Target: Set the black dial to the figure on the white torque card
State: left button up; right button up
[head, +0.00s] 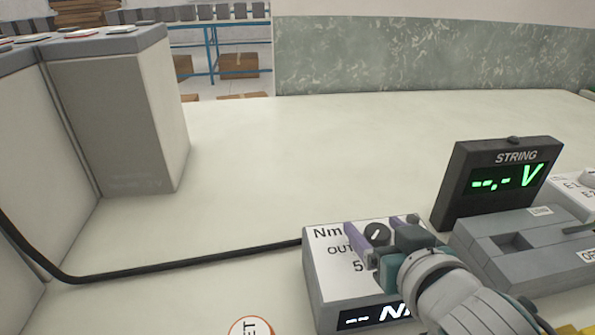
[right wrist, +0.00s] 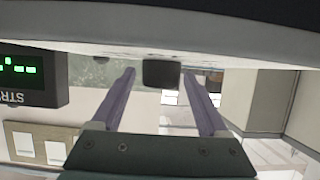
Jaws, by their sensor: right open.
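The black dial (head: 377,233) with a white pointer mark sits on top of a grey box (head: 318,285). Its white top reads "Nm", "OUT" and a "5"; the rest is covered by my right gripper. In the right wrist view the dial (right wrist: 161,74) stands between the spread fingertips, with gaps on both sides. I cannot identify the white torque card for certain. My left gripper is not in view.
A black "STRING" display (head: 497,183) reading dashes and "V" stands right of the box, behind a grey slotted unit (head: 525,250). A black cable (head: 180,265) runs left from the box. Tall grey battery blocks (head: 115,110) stand at left. The table middle (head: 290,150) is clear.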

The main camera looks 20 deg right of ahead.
jog(key=shift+s, duration=0.1)
jog(key=shift+c, duration=0.3)
grip_shut()
